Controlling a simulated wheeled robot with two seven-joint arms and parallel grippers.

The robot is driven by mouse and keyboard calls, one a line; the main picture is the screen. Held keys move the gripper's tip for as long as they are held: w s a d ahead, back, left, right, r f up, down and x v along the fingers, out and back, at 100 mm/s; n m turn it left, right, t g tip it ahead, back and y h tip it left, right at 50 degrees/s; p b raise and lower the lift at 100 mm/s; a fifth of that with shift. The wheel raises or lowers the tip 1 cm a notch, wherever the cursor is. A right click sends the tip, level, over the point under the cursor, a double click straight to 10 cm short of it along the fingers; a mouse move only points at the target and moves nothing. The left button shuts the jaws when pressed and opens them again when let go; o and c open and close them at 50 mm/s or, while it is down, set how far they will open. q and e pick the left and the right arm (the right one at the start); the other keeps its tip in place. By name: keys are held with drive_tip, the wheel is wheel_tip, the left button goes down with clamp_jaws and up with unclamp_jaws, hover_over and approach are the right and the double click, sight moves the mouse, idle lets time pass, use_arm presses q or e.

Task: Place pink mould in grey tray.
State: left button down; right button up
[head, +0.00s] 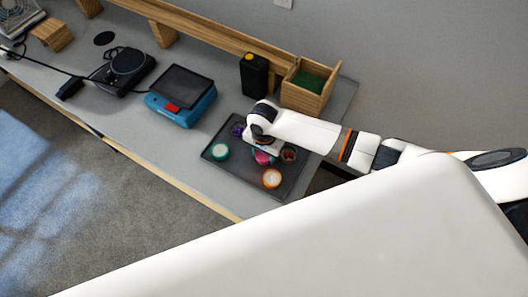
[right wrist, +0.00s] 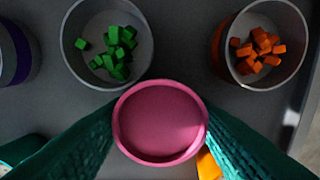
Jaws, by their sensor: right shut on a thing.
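The pink mould (right wrist: 160,122) is a round, shallow, empty cup. It sits between the two green fingertips of my right gripper (right wrist: 155,140) in the right wrist view, which is shut on it. In the head view the pink mould (head: 263,157) shows under my right gripper (head: 266,148), over or on the dark grey tray (head: 222,171). I cannot tell whether the mould touches the tray. My left gripper is not in view.
A wooden box (head: 306,88) and a blue device (head: 181,97) stand behind.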

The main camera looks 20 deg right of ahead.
drive_tip(key=o, duration=1)
wheel_tip(320, 180, up, 12)
drive_tip(key=shift+r, duration=0.1)
